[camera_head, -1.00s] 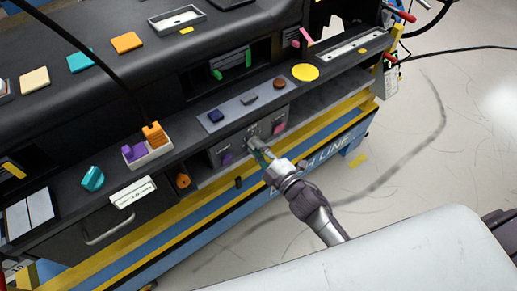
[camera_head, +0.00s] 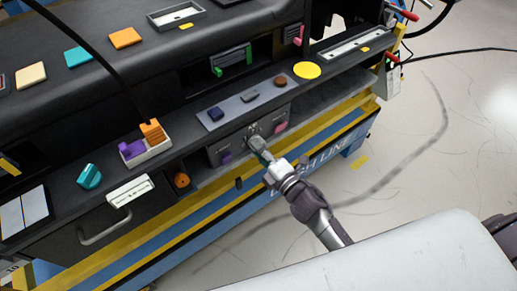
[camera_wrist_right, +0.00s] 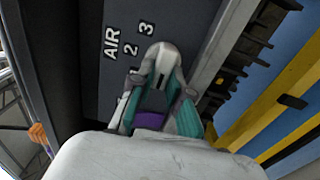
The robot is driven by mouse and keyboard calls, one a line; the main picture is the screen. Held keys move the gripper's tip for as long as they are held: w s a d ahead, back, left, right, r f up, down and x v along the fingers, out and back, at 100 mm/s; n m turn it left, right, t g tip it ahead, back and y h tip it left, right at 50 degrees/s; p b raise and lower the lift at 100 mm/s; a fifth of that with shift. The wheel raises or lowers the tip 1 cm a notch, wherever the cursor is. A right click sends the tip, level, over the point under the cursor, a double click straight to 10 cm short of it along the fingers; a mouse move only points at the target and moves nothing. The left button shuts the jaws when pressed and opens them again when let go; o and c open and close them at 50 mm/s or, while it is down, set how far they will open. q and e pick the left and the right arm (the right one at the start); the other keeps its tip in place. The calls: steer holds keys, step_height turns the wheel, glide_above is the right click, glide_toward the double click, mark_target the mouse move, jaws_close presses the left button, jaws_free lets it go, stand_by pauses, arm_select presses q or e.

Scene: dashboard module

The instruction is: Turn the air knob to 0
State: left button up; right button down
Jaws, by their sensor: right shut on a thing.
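The air knob is on the front panel (camera_head: 240,141) and is mostly hidden by my gripper. My right gripper (camera_head: 258,147) reaches this panel from the lower right and is shut on the knob. In the right wrist view, the fingers of the gripper (camera_wrist_right: 162,65), with teal inner parts, close together against the dark panel (camera_wrist_right: 95,85). The white AIR label (camera_wrist_right: 112,42) and the figures 2 and 3 show beside the fingertips. No 0 mark or pointer can be made out. My left gripper is out of view.
A purple knob (camera_head: 225,158) and a pink knob (camera_head: 280,127) flank the gripper on the panel. An orange knob (camera_head: 181,180) sits further left. A drawer handle (camera_head: 105,227) is at the lower left. A yellow ledge (camera_head: 213,190) runs below the panel.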

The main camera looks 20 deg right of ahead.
steer(key=shift+w+r, duration=0.1)
steer(key=shift+r, duration=0.1)
steer(key=c, duration=1.1)
jaws_free()
steer(key=shift+a+f, duration=0.1)
steer(key=shift+f, duration=0.05)
steer(key=v, duration=1.2)
